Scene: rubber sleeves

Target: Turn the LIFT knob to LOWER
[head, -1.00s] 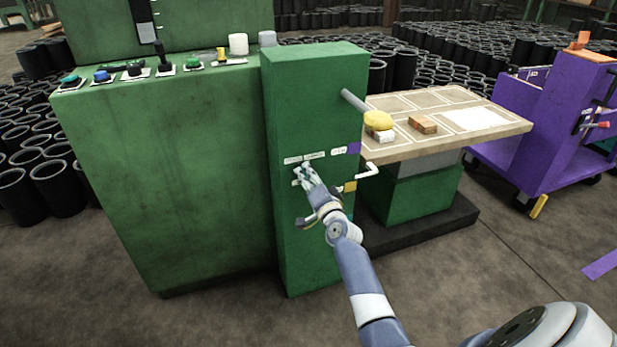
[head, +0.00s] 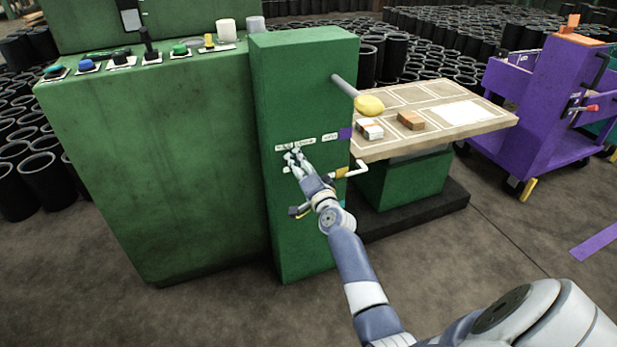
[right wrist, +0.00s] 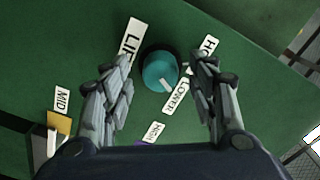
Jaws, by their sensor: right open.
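The teal LIFT knob (right wrist: 160,72) sits on the green panel (right wrist: 70,120) between the two fingers in the right wrist view. A LIFT label (right wrist: 130,45) is to its left, and a partly covered HOLD label (right wrist: 203,53) is to its right. A LOWER label (right wrist: 176,97) is below right of it. A pale mark shows on the knob's side facing LOWER. My right gripper (head: 293,156) is open at the panel, its fingers spread around the knob with gaps on both sides. In the head view the gripper hides the knob. My left gripper is out of view.
MID (right wrist: 62,99) and HIGH (right wrist: 152,132) labels are lower on the panel. A grey bar with a yellow end (head: 369,105) juts from the green column (head: 300,90). A table (head: 440,140) with small boxes and a purple cart (head: 530,100) stand to the right.

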